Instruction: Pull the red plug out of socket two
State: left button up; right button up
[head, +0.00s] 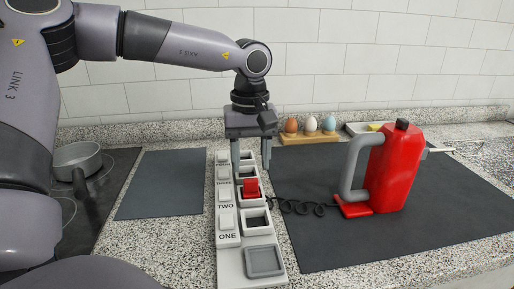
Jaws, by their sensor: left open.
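The red plug (250,187) sits in the socket labelled TWO on a pale power strip (228,252) that runs away from me across the counter. A coiled black cord (300,207) runs right from the plug's side towards a red appliance (393,172) with a grey handle. My left gripper (251,165) hangs pointing down over the strip, just beyond the red plug. Its fingers are apart, and I see nothing between them. Whether they touch the strip I cannot tell. My right gripper is not in view.
A dark mat (430,215) lies under the appliance. A pan (78,158) stands on the hob at left. Another dark mat (160,185) is bare.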

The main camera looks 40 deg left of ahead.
aim_at(251, 179)
pick_arm(q)
notch_tip(251, 179, down, 6)
jog(key=shift+r, duration=0.15)
jog(key=c, duration=0.8)
jog(key=shift+r+p, duration=1.4)
jog(key=shift+r, duration=0.95)
